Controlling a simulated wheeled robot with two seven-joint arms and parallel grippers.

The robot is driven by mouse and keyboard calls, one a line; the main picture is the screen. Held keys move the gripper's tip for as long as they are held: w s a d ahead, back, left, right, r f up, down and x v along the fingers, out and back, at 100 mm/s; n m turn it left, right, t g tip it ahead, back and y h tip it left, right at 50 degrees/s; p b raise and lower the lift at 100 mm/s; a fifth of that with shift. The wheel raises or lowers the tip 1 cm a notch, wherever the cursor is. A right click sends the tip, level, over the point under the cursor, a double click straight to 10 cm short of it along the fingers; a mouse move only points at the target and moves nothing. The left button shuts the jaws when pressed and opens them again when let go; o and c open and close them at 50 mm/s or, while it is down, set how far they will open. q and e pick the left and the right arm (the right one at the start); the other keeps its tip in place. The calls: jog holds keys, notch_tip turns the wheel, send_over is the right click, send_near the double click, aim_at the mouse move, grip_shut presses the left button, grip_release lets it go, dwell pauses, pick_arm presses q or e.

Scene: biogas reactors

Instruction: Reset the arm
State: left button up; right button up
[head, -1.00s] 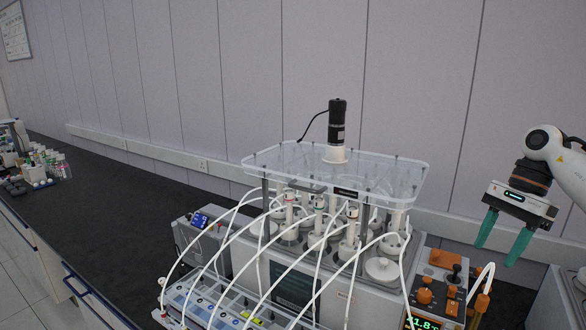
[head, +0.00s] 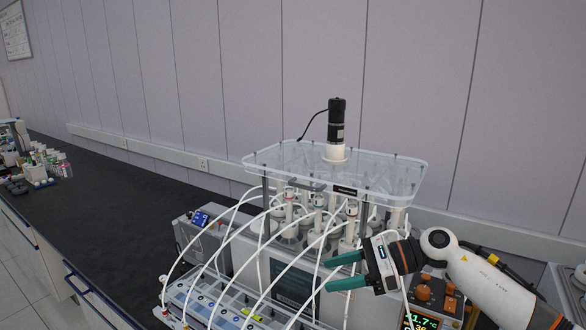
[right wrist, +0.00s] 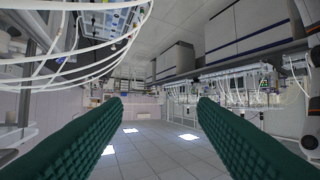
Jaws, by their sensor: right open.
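My right gripper (head: 345,271) comes in from the right in the head view. Its two green fingers are apart and point left, in front of the reactor unit (head: 390,295), close to its white tubes. The fingers hold nothing. In the right wrist view the green fingers (right wrist: 158,125) are spread wide with only the distant floor between them. My left gripper does not show in any view.
A clear-topped frame (head: 285,160) with a black motor (head: 336,120) stands over the reactors. White tubes (head: 235,245) arch to a front module. A control box (head: 430,300) sits at right. Bottles (head: 45,160) stand far left; the black bench (head: 120,200) between is clear.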

jog(key=s+a+r+m+t+y, duration=0.1)
jog(key=a+m+t+y, duration=0.4)
jog(key=m+t, duration=0.65)
jog(key=s+d+f+m+t+h, duration=0.15)
jog(key=d+f+m+h, duration=0.35)
jog(key=m, duration=0.5)
jog(key=s+d+f+m+h, duration=0.25)
jog(key=f+m+h, duration=0.35)
jog(key=m, duration=0.4)
jog(key=s+d+f+m+t+h, duration=0.1)
jog(key=s+d+f+m+h, duration=0.25)
jog(key=m+h, duration=0.45)
jog(key=s+d+f+m+g, duration=0.3)
jog(key=s+f+m+g, duration=0.3)
jog(key=s, duration=0.6)
jog(key=s+d+f+m+g, duration=0.3)
jog(key=s+f+m+g, duration=0.25)
jog(key=s, duration=0.65)
notch_tip(320, 180, down, 32)
jog(key=s+g+b, duration=0.1)
jog(key=b, duration=0.5)
jog(key=s+d+f+b, duration=0.1)
jog(key=s+f+b, duration=0.1)
jog(key=s+f, duration=0.6)
jog(key=s+d+f+g+b, duration=0.1)
jog(key=s+f+b, duration=0.2)
jog(key=s+f, duration=0.6)
notch_tip(320, 180, down, 5)
jog(key=shift+d+f, duration=0.1)
jog(key=shift+d, duration=0.1)
